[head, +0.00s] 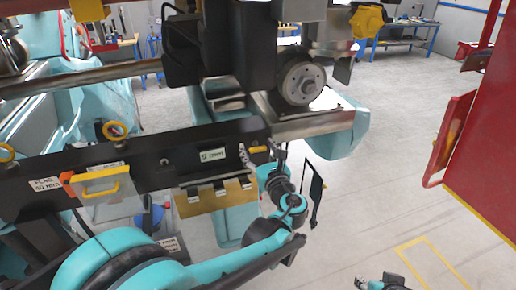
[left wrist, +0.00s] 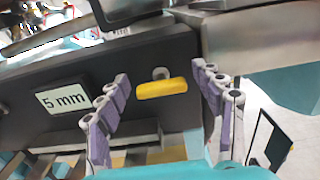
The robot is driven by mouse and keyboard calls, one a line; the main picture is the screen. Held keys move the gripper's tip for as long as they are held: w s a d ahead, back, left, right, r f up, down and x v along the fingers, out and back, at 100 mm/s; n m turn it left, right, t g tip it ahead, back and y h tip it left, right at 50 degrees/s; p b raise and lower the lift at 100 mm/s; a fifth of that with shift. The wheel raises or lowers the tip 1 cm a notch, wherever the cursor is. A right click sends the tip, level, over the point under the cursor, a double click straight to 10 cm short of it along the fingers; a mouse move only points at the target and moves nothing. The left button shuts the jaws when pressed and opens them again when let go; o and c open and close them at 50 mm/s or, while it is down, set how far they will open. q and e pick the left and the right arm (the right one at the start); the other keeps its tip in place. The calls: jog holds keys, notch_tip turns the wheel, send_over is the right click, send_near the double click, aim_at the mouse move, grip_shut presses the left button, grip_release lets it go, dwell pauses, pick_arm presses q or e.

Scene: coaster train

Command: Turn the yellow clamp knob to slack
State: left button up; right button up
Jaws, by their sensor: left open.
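A yellow bar-shaped knob (head: 258,149) sits on the right end of the dark beam, just right of the "5 mm" label. In the left wrist view the yellow knob (left wrist: 162,89) lies roughly level, on a short grey stem at the beam's face. My left gripper (head: 279,157) is close in front of the beam's right end. In the left wrist view the left gripper (left wrist: 163,92) is open, with one finger on each side of the knob and a visible gap to both. Part of my right arm shows at the bottom edge of the head view; its jaws are unclear.
The dark beam (head: 130,168) carries a yellow-edged flag handle (head: 98,184) at left and a brass-coloured plate (head: 215,197) below. A machine head with a round wheel (head: 301,82) overhangs it. Another yellow lobed knob (head: 367,21) is above right. Open floor lies right, before a red cabinet (head: 485,150).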

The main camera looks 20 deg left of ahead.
pick_arm(q)
jog(key=c, duration=1.2)
jog(key=shift+o, duration=0.2)
jog(key=shift+n, duration=0.3)
jog(key=n+b, duration=0.1)
jog(key=n, duration=0.2)
jog(key=shift+f+n, duration=0.1)
jog(key=shift+n, duration=0.2)
jog(key=n+b, duration=0.1)
jog(key=n, duration=0.3)
jog(key=shift+a+n, duration=0.1)
jog(key=shift+n, duration=0.2)
jog(key=n+b, duration=0.1)
jog(key=n, duration=0.3)
jog(key=shift+s+f, duration=0.1)
jog(key=n, duration=0.5)
jog(key=shift+f+b, duration=0.1)
jog(key=shift+b, duration=0.3)
